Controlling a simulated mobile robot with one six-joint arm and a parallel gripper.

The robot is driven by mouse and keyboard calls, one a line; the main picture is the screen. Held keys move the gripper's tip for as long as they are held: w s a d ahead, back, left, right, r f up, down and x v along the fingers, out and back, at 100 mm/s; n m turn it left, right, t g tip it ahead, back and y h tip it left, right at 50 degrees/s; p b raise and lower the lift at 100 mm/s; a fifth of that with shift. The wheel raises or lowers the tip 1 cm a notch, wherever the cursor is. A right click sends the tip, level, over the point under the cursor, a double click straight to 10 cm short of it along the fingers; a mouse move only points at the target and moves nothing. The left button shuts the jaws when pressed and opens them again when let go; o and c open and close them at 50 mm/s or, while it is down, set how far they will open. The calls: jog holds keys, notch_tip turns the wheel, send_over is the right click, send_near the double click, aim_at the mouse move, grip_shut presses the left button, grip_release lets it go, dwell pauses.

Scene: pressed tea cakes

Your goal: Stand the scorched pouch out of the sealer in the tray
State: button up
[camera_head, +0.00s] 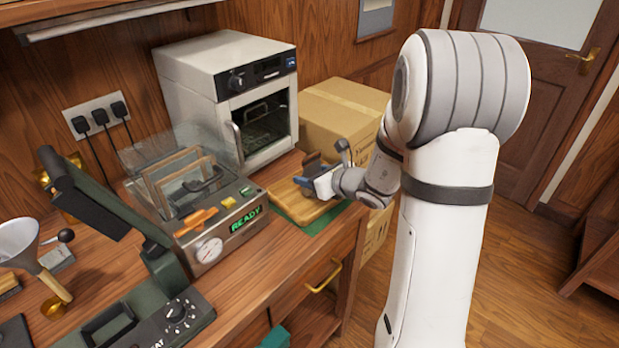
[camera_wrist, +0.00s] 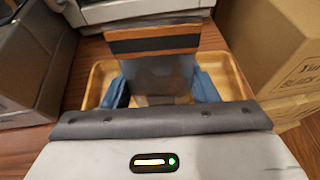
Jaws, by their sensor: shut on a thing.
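My gripper (camera_head: 316,178) is over the wooden tray (camera_head: 285,197) at the right end of the counter. In the wrist view its blue fingers (camera_wrist: 163,92) are shut on a greyish pouch (camera_wrist: 158,72), with a dark band and brown strips at its far end. In the head view only a small brown part of the pouch (camera_head: 312,158) shows above the gripper. The tray's pale rim (camera_wrist: 95,84) shows on both sides of the pouch in the wrist view. Whether the pouch's lower edge touches the tray is hidden. The green sealer (camera_head: 165,260) stands at the lower left.
A grey machine (camera_head: 212,245) reading READY, with a clear lid and brown-edged pouches, stands left of the tray. A white oven-like unit (camera_head: 195,80) is behind. A cardboard box (camera_head: 345,105) stands behind right. A funnel (camera_head: 18,240) is at far left.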

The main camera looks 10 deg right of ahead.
jog(key=shift+f, duration=0.3)
jog(key=o, duration=0.9)
jog(key=shift+s, duration=0.1)
jog(key=shift+o, duration=0.2)
jog(key=shift+r, duration=0.1)
